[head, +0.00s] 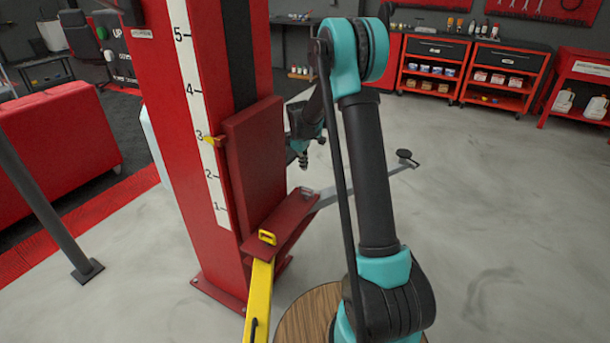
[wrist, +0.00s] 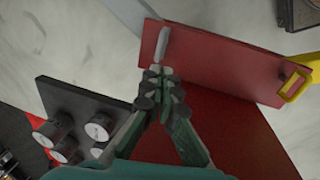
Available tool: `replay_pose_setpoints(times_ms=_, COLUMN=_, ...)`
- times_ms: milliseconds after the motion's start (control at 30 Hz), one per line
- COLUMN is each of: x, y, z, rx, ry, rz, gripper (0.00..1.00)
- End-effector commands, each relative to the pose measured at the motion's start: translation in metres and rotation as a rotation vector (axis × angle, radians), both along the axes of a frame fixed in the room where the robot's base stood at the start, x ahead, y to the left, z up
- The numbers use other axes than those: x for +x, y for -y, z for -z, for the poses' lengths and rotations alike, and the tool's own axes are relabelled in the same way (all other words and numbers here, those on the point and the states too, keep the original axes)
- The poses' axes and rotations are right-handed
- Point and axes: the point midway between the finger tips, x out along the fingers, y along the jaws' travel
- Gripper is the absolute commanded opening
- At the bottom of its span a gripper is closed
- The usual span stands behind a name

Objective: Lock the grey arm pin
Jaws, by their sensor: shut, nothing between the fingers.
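The grey arm pin (wrist: 162,45) shows in the wrist view as a grey bar handle at the left end of the red carriage plate (wrist: 220,62). My gripper (wrist: 160,75) is shut and empty, its fingertips just below the handle in the picture; I cannot tell whether they touch it. In the head view my gripper (head: 303,160) points down above the plate (head: 285,222), beside the red post. The grey arm (head: 365,181) reaches right from the plate to a dark round pad. The grey pin is too small to judge there.
The red lift post (head: 205,130) has a number scale and a yellow pointer. A yellow pin handle (head: 267,237) sits above the yellow arm (head: 259,290). Floor at right is clear.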

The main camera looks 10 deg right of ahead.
Motion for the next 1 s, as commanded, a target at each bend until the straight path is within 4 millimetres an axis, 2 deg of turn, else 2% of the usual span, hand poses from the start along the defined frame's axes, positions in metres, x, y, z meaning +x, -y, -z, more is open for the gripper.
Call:
replay_pose_setpoints(times_ms=100, x=-0.003, y=-0.002, z=-0.015, rx=0.0, ry=0.0, rz=0.0, gripper=0.0)
replay_pose_setpoints(times_ms=200, x=-0.004, y=-0.002, z=-0.022, rx=0.0, ry=0.0, rz=0.0, gripper=0.0)
replay_pose_setpoints(times_ms=667, x=-0.007, y=-0.002, z=-0.027, rx=0.002, ry=0.001, rz=0.005, gripper=0.0)
replay_pose_setpoints(times_ms=767, x=-0.018, y=0.002, z=-0.033, rx=0.011, ry=0.009, rz=0.033, gripper=0.0)
replay_pose_setpoints(times_ms=833, x=-0.034, y=0.007, z=-0.041, rx=0.023, ry=0.019, rz=0.071, gripper=0.0)
replay_pose_setpoints(times_ms=1000, x=-0.09, y=0.022, z=-0.063, rx=0.067, ry=0.056, rz=0.201, gripper=0.0)
